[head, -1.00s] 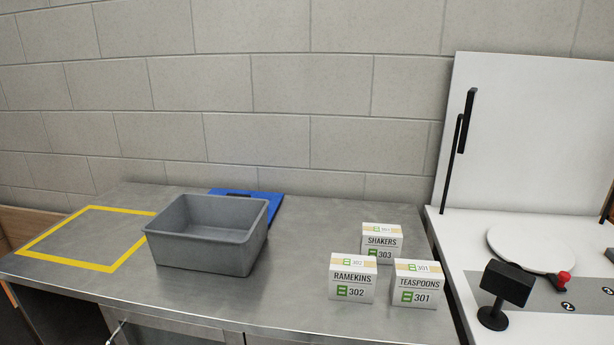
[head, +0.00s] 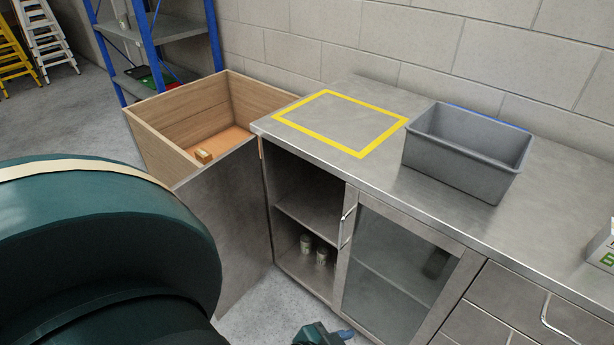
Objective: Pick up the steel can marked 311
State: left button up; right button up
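Two small cans stand on the lower level of the open cabinet bay, a rear one (head: 305,243) and a front one (head: 321,257). Both look pale and metallic with darker tops; any number on them is too small to read. A dark cylindrical thing (head: 435,263) shows dimly behind the glass door. My teal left arm fills the lower left. A teal part with a blue tip, which looks like my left gripper (head: 323,335), shows at the bottom edge, below and apart from the cans; its fingers cannot be made out. My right gripper is out of view.
The cabinet's left door (head: 232,225) stands open; the glass door (head: 395,270) is shut. On the steel counter are a yellow taped square (head: 362,153) and a grey bin (head: 470,150). A wooden crate (head: 180,115) holds a small block. A blue shelf rack (head: 150,60) stands behind.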

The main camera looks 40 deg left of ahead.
aim_at(324, 251)
jog(key=k+j, duration=0.1)
jog(key=j, duration=0.3)
jog(key=k+j, duration=0.15)
jog(key=j, duration=0.25)
jog(key=k+j, duration=0.1)
jog(key=j, duration=0.3)
jog(key=k+j, duration=0.1)
jog(key=j, duration=0.25)
jog(key=k+j, duration=0.15)
jog(key=j, duration=0.25)
jog(key=k+j, duration=0.1)
jog(key=j, duration=0.3)
jog(key=k+j, duration=0.1)
jog(key=j, duration=0.3)
jog(key=u, duration=0.05)
